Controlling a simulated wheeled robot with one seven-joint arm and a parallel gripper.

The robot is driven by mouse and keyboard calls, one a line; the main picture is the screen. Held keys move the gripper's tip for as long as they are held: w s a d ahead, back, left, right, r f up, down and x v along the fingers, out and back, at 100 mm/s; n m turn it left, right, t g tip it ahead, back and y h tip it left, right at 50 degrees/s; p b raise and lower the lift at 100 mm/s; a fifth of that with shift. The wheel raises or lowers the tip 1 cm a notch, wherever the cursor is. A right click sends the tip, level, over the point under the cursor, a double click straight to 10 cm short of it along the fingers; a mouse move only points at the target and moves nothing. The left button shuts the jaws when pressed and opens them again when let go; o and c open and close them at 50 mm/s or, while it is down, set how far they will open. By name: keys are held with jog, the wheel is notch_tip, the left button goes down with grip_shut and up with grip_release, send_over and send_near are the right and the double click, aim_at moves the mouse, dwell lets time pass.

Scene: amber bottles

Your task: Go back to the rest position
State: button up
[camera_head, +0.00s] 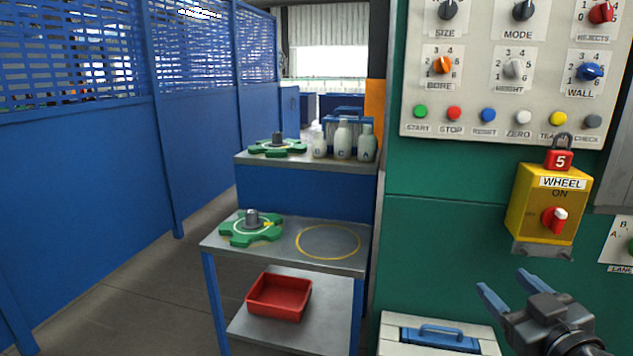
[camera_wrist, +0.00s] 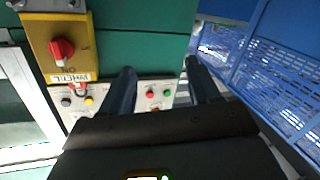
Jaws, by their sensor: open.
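My gripper (camera_head: 503,290) is at the lower right of the head view, in front of the green machine front (camera_head: 450,235). Its two blue fingers are spread and nothing is between them. In the wrist view, my gripper (camera_wrist: 158,75) shows two dark fingers apart. Beyond them are the green panel (camera_wrist: 145,55), the control panel (camera_wrist: 160,95) and the yellow wheel switch box (camera_wrist: 58,45). The wheel switch box (camera_head: 548,203) is above my gripper in the head view, with a red padlock (camera_head: 560,158) marked 5 on top. The gripper is apart from it.
A grey cart (camera_head: 290,258) at centre holds a green star wheel (camera_head: 240,235) and a red tray (camera_head: 279,296). Behind it, a shelf (camera_head: 255,160) holds another star wheel and white bottles (camera_head: 343,140). A white box (camera_head: 440,335) with a blue handle is left of my gripper. Blue fencing (camera_head: 85,190) lines the left.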

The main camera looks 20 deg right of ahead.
jog(key=s+a+f+m+g+y+p, duration=0.1)
jog(key=s+a+f, duration=0.3)
jog(key=s+a, duration=0.35)
jog(key=s+a+f+m+g, duration=0.1)
jog(key=s+a+f, duration=0.45)
jog(key=s, duration=0.25)
jog(key=s+a+r+y, duration=0.1)
jog(key=s+a+r, duration=0.1)
jog(key=s, duration=0.6)
jog(key=s+a+r+n+y+p, duration=0.1)
jog(key=s+a, duration=0.3)
jog(key=s, duration=0.4)
jog(key=shift+s+a+r+y, duration=0.4)
jog(key=shift+r+y, duration=0.2)
